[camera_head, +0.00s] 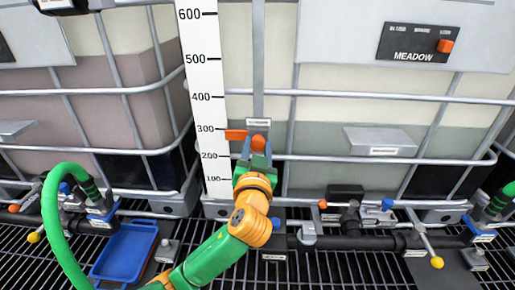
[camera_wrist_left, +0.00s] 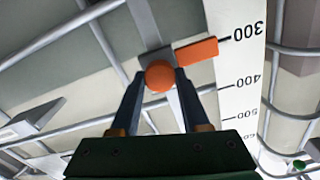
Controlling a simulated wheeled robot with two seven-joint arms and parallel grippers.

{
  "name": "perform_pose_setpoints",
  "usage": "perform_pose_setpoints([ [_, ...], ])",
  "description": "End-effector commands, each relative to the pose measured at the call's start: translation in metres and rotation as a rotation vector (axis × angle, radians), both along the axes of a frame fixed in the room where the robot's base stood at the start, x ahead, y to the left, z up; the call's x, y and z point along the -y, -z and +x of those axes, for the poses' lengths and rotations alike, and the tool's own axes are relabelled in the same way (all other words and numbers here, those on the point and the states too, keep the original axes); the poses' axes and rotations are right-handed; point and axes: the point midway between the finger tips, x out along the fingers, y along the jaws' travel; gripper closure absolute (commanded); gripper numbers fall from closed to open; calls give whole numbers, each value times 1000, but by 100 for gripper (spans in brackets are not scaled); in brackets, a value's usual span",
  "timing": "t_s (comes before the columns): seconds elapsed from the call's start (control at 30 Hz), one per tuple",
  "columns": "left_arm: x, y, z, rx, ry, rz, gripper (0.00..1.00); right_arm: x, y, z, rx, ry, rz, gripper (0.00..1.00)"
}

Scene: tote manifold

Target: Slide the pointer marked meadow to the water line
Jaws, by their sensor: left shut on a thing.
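The meadow tote is a pale caged tank with a MEADOW plate (camera_head: 413,56). Its grey-green liquid (camera_head: 320,138) has a top line a little below the 300 to 400 middle of the white scale (camera_head: 205,90). The orange pointer (camera_head: 236,134) is close to the 300 mark, slightly below the liquid line in the head view. It also shows beside 300 in the left wrist view (camera_wrist_left: 196,51). My left gripper (camera_head: 257,152) is shut on the pointer's orange knob (camera_wrist_left: 159,76), on the grey vertical rail (camera_head: 258,60). My right gripper is out of view.
Grey cage bars (camera_head: 370,97) cross the tank front. A grey ledge (camera_head: 380,141) sticks out to the right of the knob. Below are pipes with valve handles (camera_head: 430,250), a blue tray (camera_head: 124,251) and a dark floor grating. A green hose (camera_head: 55,225) arches at left.

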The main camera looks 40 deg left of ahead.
Motion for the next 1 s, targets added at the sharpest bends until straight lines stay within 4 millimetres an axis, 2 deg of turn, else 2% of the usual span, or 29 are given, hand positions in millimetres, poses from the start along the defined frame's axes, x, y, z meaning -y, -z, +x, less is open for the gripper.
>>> perform_pose_setpoints([
  [0.07,0,0,0,2,1,1,100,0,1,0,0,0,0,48],
  [0.1,0,0,0,1,0,1,44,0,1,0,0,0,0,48],
  [0.17,0,0,0,1,0,1,27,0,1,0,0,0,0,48],
  [0.2,0,0,0,1,0,1,24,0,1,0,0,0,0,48],
  [0.5,2,2,-2,0,2,0,24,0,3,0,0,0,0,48],
  [0.73,27,5,-42,3,5,-7,24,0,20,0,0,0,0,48],
  [0.8,33,-2,-51,-5,4,-2,24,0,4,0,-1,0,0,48],
  [1.0,37,1,-61,-2,0,-1,24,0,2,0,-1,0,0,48],
])
